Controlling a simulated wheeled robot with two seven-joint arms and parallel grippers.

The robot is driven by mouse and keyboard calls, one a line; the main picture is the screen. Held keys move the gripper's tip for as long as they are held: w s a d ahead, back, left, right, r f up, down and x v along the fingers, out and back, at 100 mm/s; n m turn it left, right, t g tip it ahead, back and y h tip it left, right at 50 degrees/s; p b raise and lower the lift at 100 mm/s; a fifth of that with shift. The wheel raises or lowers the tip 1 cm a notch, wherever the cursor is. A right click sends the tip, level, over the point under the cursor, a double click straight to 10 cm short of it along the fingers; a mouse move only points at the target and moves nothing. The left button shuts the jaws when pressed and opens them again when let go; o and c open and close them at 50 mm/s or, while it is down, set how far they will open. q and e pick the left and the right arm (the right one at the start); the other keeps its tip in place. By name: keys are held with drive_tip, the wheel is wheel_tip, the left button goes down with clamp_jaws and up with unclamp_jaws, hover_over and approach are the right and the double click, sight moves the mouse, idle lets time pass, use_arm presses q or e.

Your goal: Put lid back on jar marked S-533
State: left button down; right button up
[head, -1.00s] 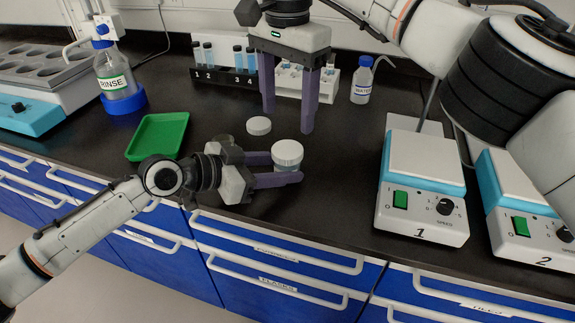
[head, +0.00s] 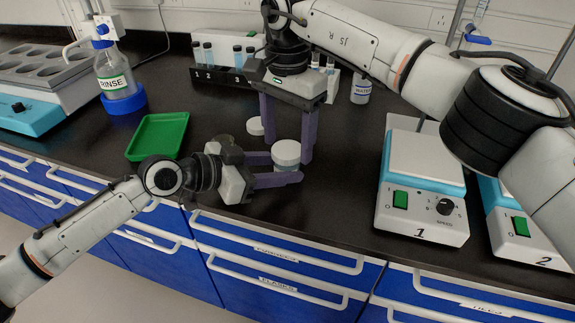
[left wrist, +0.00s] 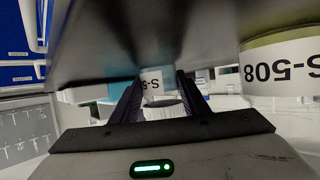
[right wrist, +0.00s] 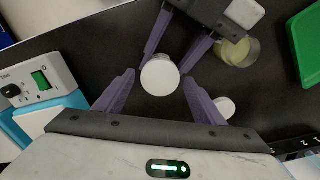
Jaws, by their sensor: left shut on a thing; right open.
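My left gripper (head: 290,180) is shut on a jar (left wrist: 153,85) near the bench's front. The jar's label begins "S-5"; the rest is hidden. A round white top (head: 286,152), which looks like a lid, covers this jar; it also shows in the right wrist view (right wrist: 160,77). My right gripper (head: 284,146) is open and points down, its fingers on either side of that white top, apparently not gripping it. A loose white lid (right wrist: 222,107) lies on the bench behind. A jar marked S-508 (left wrist: 278,72) stands beside the left gripper, open with yellowish contents. No S-533 label is readable.
A green tray (head: 158,136) lies left of the left gripper. Hotplate 1 (head: 422,200) is to the right. Bare bench lies between jar and hotplate.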

drive_tip(key=shift+f, duration=0.45)
drive_tip(key=shift+c, duration=0.2)
drive_tip(key=c, duration=1)
drive_tip(key=m, duration=0.5)
drive_tip(key=shift+c, duration=0.2)
drive_tip(key=m, duration=0.6)
drive_tip(key=shift+m, duration=0.4)
drive_tip(key=m, duration=0.6)
drive_tip(key=shift+m, duration=0.3)
drive_tip(key=m, duration=0.7)
drive_tip(key=o, duration=1.2)
